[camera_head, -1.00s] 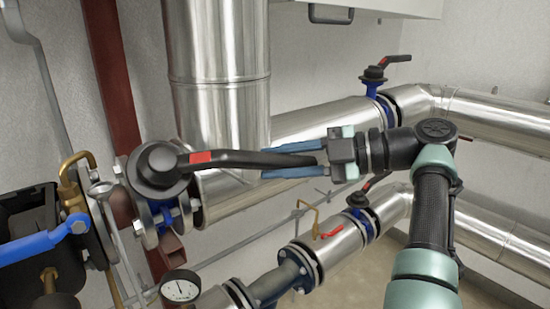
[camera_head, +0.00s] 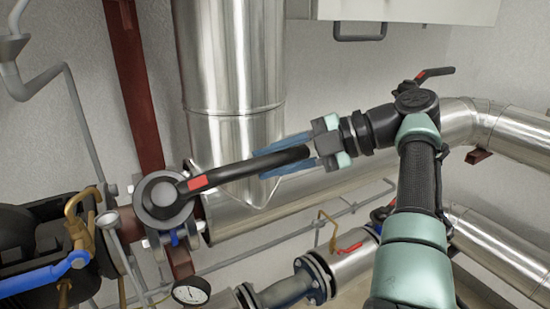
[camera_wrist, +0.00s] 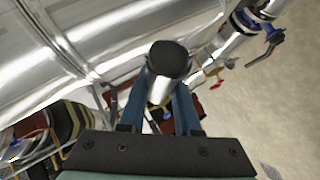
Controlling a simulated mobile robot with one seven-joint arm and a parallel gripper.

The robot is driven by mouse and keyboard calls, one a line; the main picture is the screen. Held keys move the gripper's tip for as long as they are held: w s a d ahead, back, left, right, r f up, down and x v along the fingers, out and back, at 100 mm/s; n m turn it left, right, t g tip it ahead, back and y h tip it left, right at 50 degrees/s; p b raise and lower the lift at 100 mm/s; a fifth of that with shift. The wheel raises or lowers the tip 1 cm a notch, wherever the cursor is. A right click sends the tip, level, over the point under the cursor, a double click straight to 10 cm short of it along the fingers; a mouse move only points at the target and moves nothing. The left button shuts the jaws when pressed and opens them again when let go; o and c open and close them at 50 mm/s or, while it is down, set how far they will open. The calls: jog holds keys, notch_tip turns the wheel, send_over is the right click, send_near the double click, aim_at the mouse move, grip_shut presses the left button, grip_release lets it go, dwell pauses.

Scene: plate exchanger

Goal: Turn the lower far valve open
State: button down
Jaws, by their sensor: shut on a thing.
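A large valve (camera_head: 163,200) with a black lever (camera_head: 245,169) and a red band stands at the left of the head view, on the upper silver pipe. My gripper (camera_head: 264,163) has its blue fingers on either side of this lever, near its free end, and is shut on it. The lever slants up to the right, near the line of the pipe. In the wrist view the lever's dark rounded end (camera_wrist: 168,58) rises between my fingers (camera_wrist: 160,98). A valve (camera_head: 380,216) on the lower pipe is partly hidden by my arm. I cannot tell which valve is the lower far one.
Another black lever (camera_head: 435,73) sits on the upper pipe at the right. A small red lever (camera_head: 350,248) is on the lower pipe. A gauge (camera_head: 191,291), a blue lever (camera_head: 45,277) and a thick vertical pipe (camera_head: 232,60) crowd the left and middle.

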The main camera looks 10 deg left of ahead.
jog(key=shift+w+r, duration=0.15)
jog(key=shift+r, duration=0.15)
jog(key=c, duration=0.6)
grip_release()
jog(key=shift+a+f, duration=0.1)
jog(key=shift+a, duration=0.05)
jog(key=shift+f, duration=0.2)
